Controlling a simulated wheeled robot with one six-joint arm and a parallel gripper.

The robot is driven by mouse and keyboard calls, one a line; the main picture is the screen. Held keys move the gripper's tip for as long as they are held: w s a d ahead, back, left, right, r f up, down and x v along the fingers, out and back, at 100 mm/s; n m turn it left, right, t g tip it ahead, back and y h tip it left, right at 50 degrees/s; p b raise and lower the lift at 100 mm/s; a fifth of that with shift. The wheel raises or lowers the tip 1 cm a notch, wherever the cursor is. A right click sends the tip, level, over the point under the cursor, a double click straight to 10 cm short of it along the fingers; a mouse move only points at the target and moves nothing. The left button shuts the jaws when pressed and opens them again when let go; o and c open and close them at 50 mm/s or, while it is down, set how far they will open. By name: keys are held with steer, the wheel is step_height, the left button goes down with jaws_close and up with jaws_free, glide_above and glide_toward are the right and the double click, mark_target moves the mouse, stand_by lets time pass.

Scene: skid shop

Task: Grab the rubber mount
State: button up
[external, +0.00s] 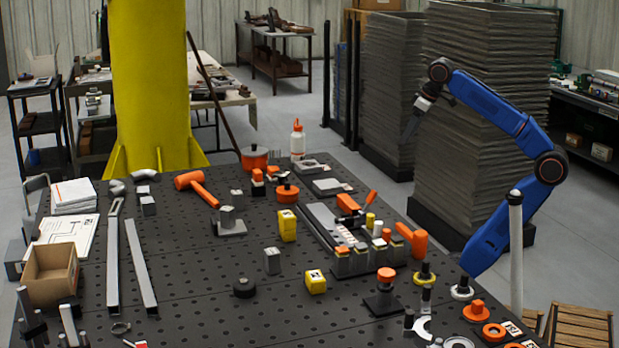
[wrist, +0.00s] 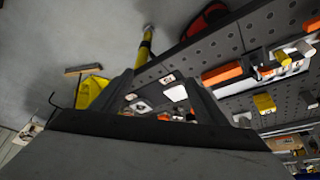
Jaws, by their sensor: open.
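The likely rubber mount (external: 244,288) is a squat, round black piece with a small raised hub. It lies on the dark perforated table in the external view, near the front and left of centre. I cannot make it out in the wrist view. My gripper (external: 409,130) is raised beyond the table's right side, far from the mount, with its fingers hanging downward. In the wrist view its two fingers (wrist: 162,82) stand apart with nothing held between them.
The perforated table (external: 190,320) is crowded. A grey fixture with orange and yellow parts (external: 340,235) stands between my arm and the mount. A grey block (external: 272,261) and a yellow block (external: 316,281) stand near the mount. Bare table lies left and in front of it.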

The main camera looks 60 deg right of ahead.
steer(key=w+a+r+n+y, duration=0.1)
steer(key=w+a+r+n, duration=0.35)
steer(key=w+a, duration=0.9)
steer(key=w+a+r+n+y, duration=0.1)
steer(key=w+a, duration=0.4)
steer(key=a, duration=0.4)
steer(key=w+a+r+n+y, duration=0.15)
steer(key=w+a, duration=0.25)
steer(key=a, duration=0.4)
steer(key=n+g+y, duration=0.1)
steer(key=n+y, duration=0.1)
steer(key=n, duration=0.2)
glide_above(244, 280)
steer(key=s+d, duration=0.5)
steer(key=d, duration=0.3)
steer(key=shift+f, duration=5.85)
steer(key=shift+h, duration=0.25)
steer(key=x, duration=1.2)
steer(key=shift+s+a+f, duration=0.2)
steer(key=shift+s, duration=0.05)
steer(key=shift+a+x, duration=0.15)
steer(key=shift+x, duration=1.15)
steer(key=shift+a+x, duration=0.15)
steer(key=shift+x, duration=1.15)
steer(key=shift+w+r, duration=0.1)
steer(key=shift+r, duration=0.1)
